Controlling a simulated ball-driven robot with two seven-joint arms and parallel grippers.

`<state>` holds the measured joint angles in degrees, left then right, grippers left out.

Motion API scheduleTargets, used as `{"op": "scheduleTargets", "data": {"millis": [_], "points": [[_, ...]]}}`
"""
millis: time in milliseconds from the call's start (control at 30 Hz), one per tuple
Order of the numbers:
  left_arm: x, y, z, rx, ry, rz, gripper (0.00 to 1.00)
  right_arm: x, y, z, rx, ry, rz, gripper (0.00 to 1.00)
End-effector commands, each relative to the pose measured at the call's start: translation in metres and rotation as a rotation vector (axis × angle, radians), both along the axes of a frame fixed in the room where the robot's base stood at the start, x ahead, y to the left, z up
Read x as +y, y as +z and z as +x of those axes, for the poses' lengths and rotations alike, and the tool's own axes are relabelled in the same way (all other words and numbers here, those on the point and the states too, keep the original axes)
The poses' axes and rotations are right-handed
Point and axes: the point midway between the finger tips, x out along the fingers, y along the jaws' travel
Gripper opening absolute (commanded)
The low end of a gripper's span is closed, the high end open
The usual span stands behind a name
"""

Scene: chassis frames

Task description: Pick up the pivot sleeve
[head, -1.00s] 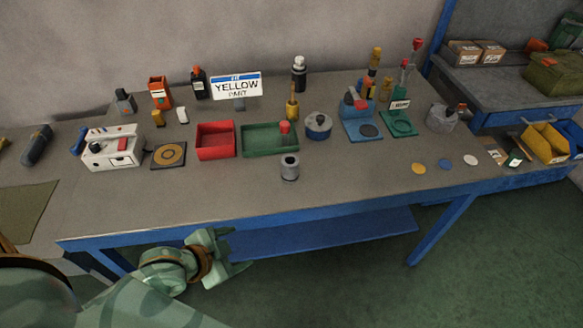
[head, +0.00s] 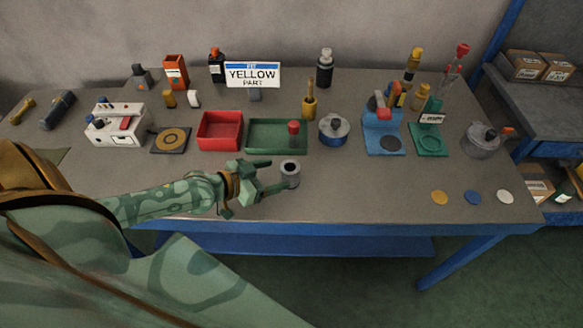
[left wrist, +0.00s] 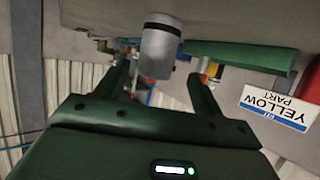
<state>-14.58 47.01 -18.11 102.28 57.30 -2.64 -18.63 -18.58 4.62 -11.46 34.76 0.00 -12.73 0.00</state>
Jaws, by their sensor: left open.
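The pivot sleeve appears to be the short grey metal cylinder with a dark hole (head: 290,175), upright near the front middle of the table. My left gripper (head: 268,178) is just left of it in the head view, with open fingers pointing at it. In the left wrist view the grey cylinder (left wrist: 160,50) shows with a dark band, in line with the gap between the open fingers (left wrist: 162,80). I cannot tell whether either finger touches it. My right gripper is not in view.
Behind the sleeve are a red tray (head: 219,145) and a green tray (head: 262,149) holding a red-topped piece. A yellow part sign (head: 252,75) stands at the back. A round metal pot (head: 334,131) is behind to the right. The tabletop right of the sleeve is clear up to several coloured discs.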

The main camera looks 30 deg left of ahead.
Motion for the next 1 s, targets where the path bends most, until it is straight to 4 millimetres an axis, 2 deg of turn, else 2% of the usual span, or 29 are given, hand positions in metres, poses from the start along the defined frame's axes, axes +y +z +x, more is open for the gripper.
{"op": "scheduleTargets", "data": {"millis": [100,267,500,800,833,1000], "points": [[-0.007,-0.008,0.015,0.0,0.001,-0.002,0.68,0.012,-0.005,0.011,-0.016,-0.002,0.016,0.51],[-0.011,-0.01,0.025,0.0,0.0,-0.001,0.68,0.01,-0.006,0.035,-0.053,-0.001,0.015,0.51],[-0.026,-0.021,0.059,0.0,0.001,-0.002,0.68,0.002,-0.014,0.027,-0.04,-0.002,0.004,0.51],[-0.029,-0.023,0.066,0.001,0.0,0.001,0.68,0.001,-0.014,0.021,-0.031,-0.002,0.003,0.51],[-0.029,-0.023,0.066,0.001,0.0,0.001,0.65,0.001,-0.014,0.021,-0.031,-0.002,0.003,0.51],[-0.029,-0.023,0.066,0.001,0.0,0.001,0.18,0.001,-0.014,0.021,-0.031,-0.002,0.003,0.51]]}}
